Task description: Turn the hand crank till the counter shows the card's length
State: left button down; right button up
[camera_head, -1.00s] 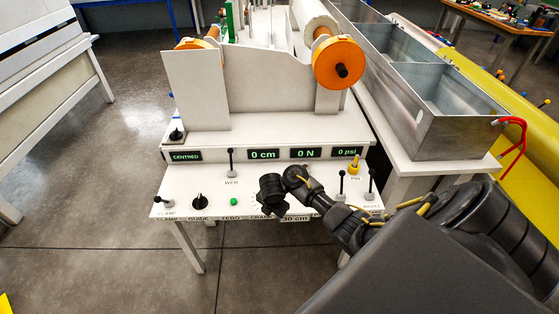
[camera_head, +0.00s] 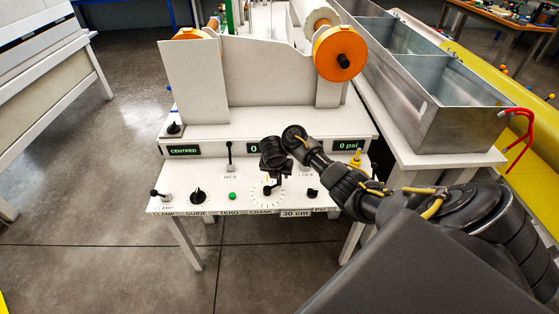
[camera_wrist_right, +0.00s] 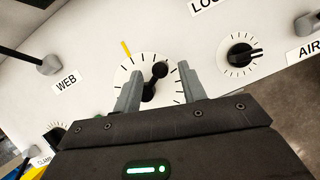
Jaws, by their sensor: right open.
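The hand crank (camera_head: 268,190) is a small black arm with a knob on a white tick-marked dial, on the front panel above the CRANK label. It also shows in the right wrist view (camera_wrist_right: 154,82). My right gripper (camera_wrist_right: 160,84) is open, its two grey fingers on either side of the crank in that view; I cannot tell whether they touch it. In the head view the right gripper (camera_head: 271,177) is over the dial. The counter (camera_head: 253,149) shows a 0, its rest hidden behind my right arm. The card (camera_head: 295,213) reads 30 cm. My left gripper is not in view.
Nearby are the WEB lever (camera_head: 229,155), green ZERO button (camera_head: 232,196), GUIDE knob (camera_head: 197,195) and CLAMP lever (camera_head: 160,195). A black knob (camera_wrist_right: 240,55) is right of the crank. A metal tank (camera_head: 440,105) stands at the right.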

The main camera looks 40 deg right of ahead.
jog(key=b+x, duration=0.1)
jog(key=x, duration=0.4)
jog(key=shift+b, duration=0.35)
grip_shut()
